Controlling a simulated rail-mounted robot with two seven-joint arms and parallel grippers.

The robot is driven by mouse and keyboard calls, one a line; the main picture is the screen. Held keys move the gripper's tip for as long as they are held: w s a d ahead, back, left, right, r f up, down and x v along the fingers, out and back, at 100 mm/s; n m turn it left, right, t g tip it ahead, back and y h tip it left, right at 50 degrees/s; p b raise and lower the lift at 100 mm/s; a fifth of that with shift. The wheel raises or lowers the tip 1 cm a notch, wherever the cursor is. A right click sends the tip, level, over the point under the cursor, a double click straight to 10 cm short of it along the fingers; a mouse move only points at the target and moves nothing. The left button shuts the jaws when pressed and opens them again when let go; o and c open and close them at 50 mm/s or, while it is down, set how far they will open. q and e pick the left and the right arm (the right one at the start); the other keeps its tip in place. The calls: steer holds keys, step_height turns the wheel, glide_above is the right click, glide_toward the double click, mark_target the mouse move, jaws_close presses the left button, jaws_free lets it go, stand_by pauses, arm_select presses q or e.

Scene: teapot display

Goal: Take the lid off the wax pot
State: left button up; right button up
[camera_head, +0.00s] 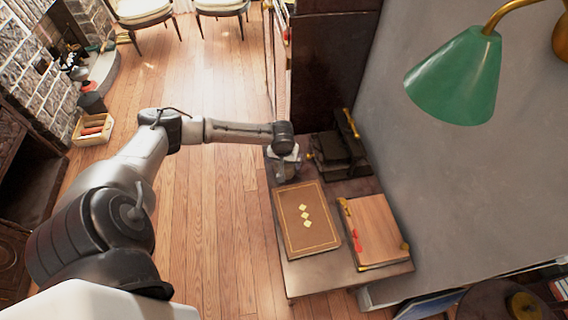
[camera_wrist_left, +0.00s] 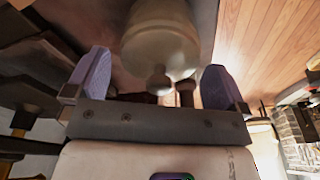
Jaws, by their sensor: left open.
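My left arm reaches in from the left over the far left part of a small table in the camera_head view. Its gripper (camera_head: 284,164) hides most of what stands beneath it there. In the left wrist view, a pale, rounded pot (camera_wrist_left: 160,38) with a knobbed lid (camera_wrist_left: 158,78) lies between the two purple-padded fingers. I take it to be the wax pot. My left gripper (camera_wrist_left: 156,66) is open, with gaps on both sides of the knob. The seam between lid and pot is not clear. My right gripper does not show.
The table (camera_head: 318,277) also bears a brown book (camera_head: 306,232) with gold diamonds, a wooden-covered book (camera_head: 376,230), and a dark object (camera_head: 338,152) behind. A green lamp (camera_head: 455,80) hangs at the upper right. Open wooden floor (camera_head: 215,230) lies left of the table.

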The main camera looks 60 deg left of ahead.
arm_select(q)
steer(key=shift+c, duration=0.5)
steer(key=c, duration=0.7)
